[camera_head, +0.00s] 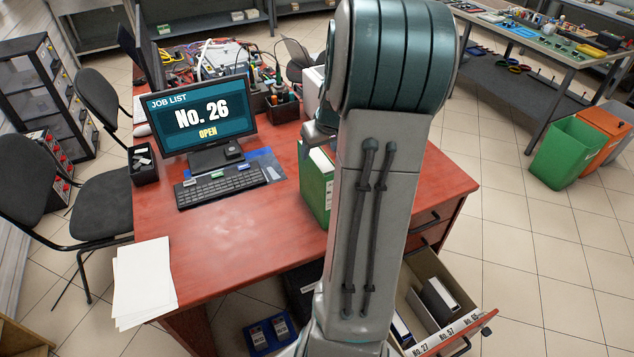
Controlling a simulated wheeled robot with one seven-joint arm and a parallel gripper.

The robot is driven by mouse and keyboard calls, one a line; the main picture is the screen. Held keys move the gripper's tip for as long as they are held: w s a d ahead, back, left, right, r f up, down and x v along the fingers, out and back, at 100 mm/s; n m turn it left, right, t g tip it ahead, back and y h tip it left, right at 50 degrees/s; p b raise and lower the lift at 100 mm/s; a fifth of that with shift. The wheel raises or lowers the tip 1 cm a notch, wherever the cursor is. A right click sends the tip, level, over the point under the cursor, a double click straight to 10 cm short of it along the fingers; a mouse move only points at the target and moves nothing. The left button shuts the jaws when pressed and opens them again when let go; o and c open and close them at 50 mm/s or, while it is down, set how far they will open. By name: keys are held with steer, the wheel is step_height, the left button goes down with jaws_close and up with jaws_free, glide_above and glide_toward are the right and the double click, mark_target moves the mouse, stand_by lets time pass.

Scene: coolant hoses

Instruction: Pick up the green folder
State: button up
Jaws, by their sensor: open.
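The green folder (316,186) stands upright on the red desk, right of the keyboard, with a pale label strip on its edge. My arm hides its right part. A grey end part of my gripper (318,134) shows just above the folder's top, left of my arm. Its fingertips are hidden behind the arm, so I cannot see whether they touch the folder. The gripper is open.
The red desk (240,245) holds a monitor reading "No. 26 OPEN" (203,113), a keyboard (220,187) and white papers (146,280). An open drawer (448,345) with binders juts out at lower right. Chairs stand left; green and orange bins (565,155) stand right.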

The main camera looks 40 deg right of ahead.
mark_target(318, 155)
steer(key=shift+p+x, duration=0.8)
steer(key=shift+x, duration=2.2)
steer(key=shift+d, duration=0.15)
steer(key=shift+f+b, duration=0.2)
steer(key=shift+b, duration=0.1)
jaws_close()
steer(key=shift+r, duration=0.2)
